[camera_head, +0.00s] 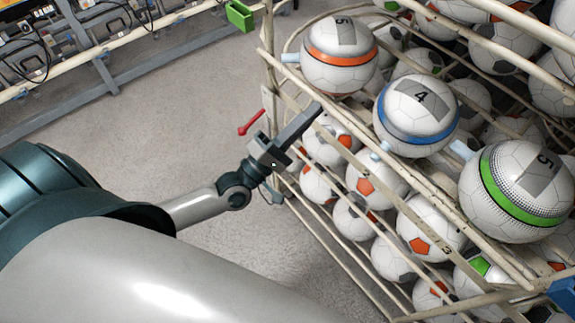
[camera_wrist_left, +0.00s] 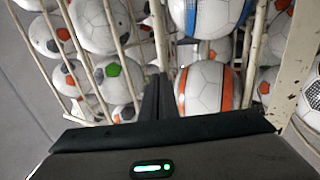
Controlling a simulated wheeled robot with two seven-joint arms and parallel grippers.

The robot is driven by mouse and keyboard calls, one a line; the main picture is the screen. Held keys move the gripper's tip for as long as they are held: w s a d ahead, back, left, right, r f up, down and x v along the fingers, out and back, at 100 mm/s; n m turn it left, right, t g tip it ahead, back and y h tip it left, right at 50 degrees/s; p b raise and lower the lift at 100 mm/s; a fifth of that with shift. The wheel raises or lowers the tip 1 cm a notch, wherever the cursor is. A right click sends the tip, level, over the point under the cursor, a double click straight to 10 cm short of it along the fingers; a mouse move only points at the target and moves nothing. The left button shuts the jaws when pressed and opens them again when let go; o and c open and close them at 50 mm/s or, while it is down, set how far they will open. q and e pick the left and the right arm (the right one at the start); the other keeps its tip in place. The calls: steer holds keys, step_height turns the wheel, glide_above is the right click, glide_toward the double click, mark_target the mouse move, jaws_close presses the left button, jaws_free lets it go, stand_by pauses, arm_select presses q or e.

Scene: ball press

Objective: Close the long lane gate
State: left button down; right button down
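A cream-painted rail rack (camera_head: 448,212) full of balls fills the right of the head view, and its bars (camera_wrist_left: 82,60) also show in the left wrist view. I cannot tell which of its bars is the long lane gate. My left gripper (camera_head: 312,113) reaches in from the left. Its dark fingers are together with nothing seen between them. They point at the rack's left side, below the orange-banded ball (camera_head: 338,68); whether they touch a bar is unclear. In the left wrist view the fingers (camera_wrist_left: 155,95) point towards the bars and balls. My right gripper is not in view.
A blue-banded ball (camera_head: 417,124) and a green-banded ball (camera_head: 497,207) sit on the upper rails. A red handle-like piece (camera_head: 251,122) is left of the rack. A green block (camera_head: 239,15) is at the top. Grey floor (camera_head: 165,115) lies open on the left.

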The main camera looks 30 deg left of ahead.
arm_select(q)
steer(key=x, duration=0.7)
steer(key=shift+w+d+f+p, duration=0.25)
steer(key=shift+w+p, duration=0.1)
steer(key=shift+w, duration=0.1)
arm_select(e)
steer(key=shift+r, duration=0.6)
arm_select(q)
steer(key=shift+s+r, duration=0.1)
steer(key=shift+s, duration=0.05)
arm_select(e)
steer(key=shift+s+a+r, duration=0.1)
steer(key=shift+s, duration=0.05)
